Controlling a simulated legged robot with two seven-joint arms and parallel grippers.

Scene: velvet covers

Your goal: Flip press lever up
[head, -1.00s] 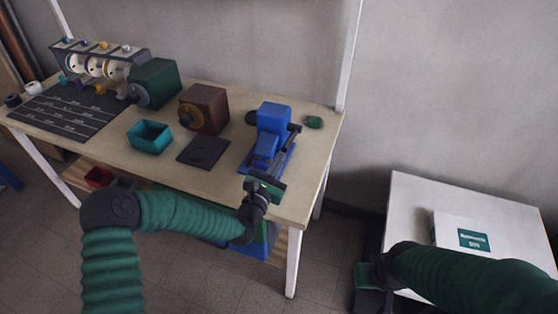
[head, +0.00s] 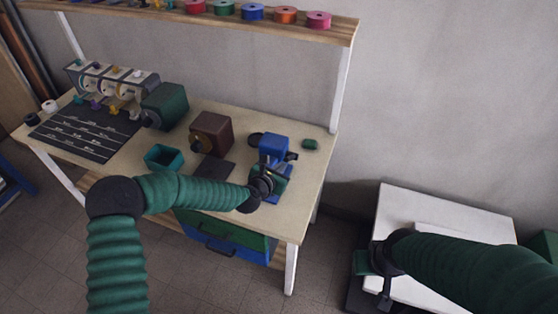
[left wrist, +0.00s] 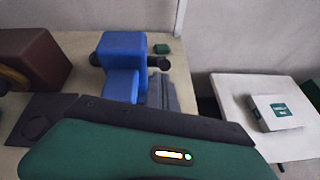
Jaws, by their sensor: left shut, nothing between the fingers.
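The blue press (head: 273,146) stands near the right end of the workbench. It also shows in the left wrist view (left wrist: 122,55), ahead of the gripper. A dark part that looks like its lever (left wrist: 160,90) lies low along the press's right side; my gripper hides its near end. My left gripper (head: 268,184) is shut and empty, at the front of the press and covering its lower part in the head view. I cannot tell whether it touches the lever. My right gripper (head: 370,262) is beside the white table, and its fingers are not clear.
A brown box-shaped device (head: 212,134), a teal open bin (head: 164,158) and a dark pad (head: 214,169) are left of the press. A small green item (head: 310,144) lies to its right. A shelf with coloured spools (head: 252,12) runs above. A white table (head: 400,207) stands at right.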

